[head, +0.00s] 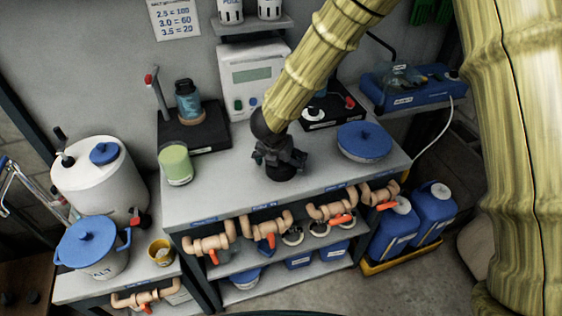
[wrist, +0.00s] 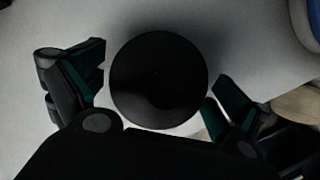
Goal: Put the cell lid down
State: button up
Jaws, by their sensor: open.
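A round black disc-like thing (wrist: 158,82), which looks like the cell lid, lies between the fingers in the wrist view. It is dark, and I cannot tell its height or whether anything is under it. My gripper (wrist: 158,88) is open, with one finger on each side of it. A gap shows at the left finger; the right finger is close to its edge, and I cannot tell if they touch. In the head view my gripper (head: 281,160) points down low over the middle of the grey bench top (head: 222,190). A dark shape (head: 282,174) shows beneath it.
A glass of green liquid (head: 174,164) and a black stand with a dark bottle (head: 188,101) are at left. A white meter box (head: 255,75) stands behind. A blue-lidded bowl (head: 364,140) is at right. Pipes with orange valves (head: 267,230) line the bench front.

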jog(key=v, duration=1.1)
jog(key=shift+s+r+b, duration=0.25)
jog(key=shift+r+b, duration=0.1)
jog(key=shift+a, duration=0.1)
